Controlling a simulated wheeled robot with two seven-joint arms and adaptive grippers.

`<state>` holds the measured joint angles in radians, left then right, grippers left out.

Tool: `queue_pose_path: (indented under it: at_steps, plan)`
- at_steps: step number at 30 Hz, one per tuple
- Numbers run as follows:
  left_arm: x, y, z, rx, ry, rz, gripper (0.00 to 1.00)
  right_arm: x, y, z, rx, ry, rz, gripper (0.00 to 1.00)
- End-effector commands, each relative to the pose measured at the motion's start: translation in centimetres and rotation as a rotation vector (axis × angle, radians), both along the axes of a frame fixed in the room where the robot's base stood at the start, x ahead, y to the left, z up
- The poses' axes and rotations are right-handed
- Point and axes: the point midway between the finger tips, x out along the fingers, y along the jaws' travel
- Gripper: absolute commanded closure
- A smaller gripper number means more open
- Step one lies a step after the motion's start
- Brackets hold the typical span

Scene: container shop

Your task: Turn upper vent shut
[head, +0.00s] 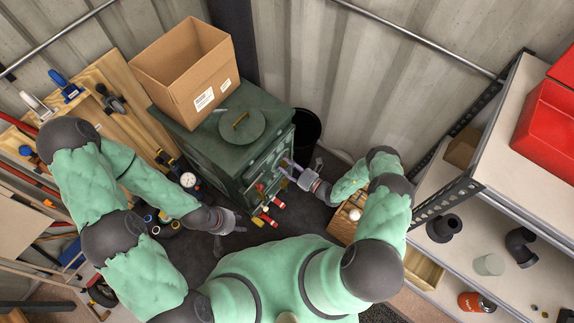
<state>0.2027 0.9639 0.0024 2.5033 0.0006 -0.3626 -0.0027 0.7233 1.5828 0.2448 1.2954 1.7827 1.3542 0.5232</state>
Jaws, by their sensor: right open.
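A dark green metal stove (240,132) stands against the container wall. Its front faces my arms and is seen steeply from above, so the vents on it are too small and foreshortened to tell apart or to read as open or shut. My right gripper (287,168) is open, with its fingertips close to the upper part of the stove's front; I cannot tell whether they touch it. My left gripper (238,226) is low in front of the stove, apart from it; its fingers are too small to judge.
A cardboard box (190,75) and a round lid (235,126) are on the stove top. Red-handled parts (267,214) are by its front. A black bucket (305,130) stands beside it. Shelving (510,130) fills the right, and wooden boards (130,92) lean at left.

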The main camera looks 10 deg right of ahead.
Motion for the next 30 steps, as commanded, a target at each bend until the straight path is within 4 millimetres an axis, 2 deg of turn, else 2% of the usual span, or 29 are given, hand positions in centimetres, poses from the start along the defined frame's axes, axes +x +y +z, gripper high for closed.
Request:
queue_pose_path:
  at_steps: [11,15,16,23,30]
  plan:
    - [0.0,0.0,0.0,0.000,0.000,0.000,0.60,0.4,0.3,0.0,0.000,0.000,0.000,0.59]
    - [0.0,0.0,0.0,0.000,0.000,0.000,0.60,0.4,0.3,0.0,0.000,-0.001,0.001,0.98]
    - [0.0,0.0,0.0,0.000,0.000,0.000,0.60,0.4,0.3,0.0,0.000,-0.001,0.001,1.00]
    - [0.0,0.0,-0.1,0.000,0.000,0.000,0.60,0.4,0.3,0.0,0.004,0.003,0.001,1.00]
    - [0.0,0.0,-1.0,0.000,0.000,0.000,0.60,0.4,0.3,-0.1,0.057,0.044,0.001,1.00]
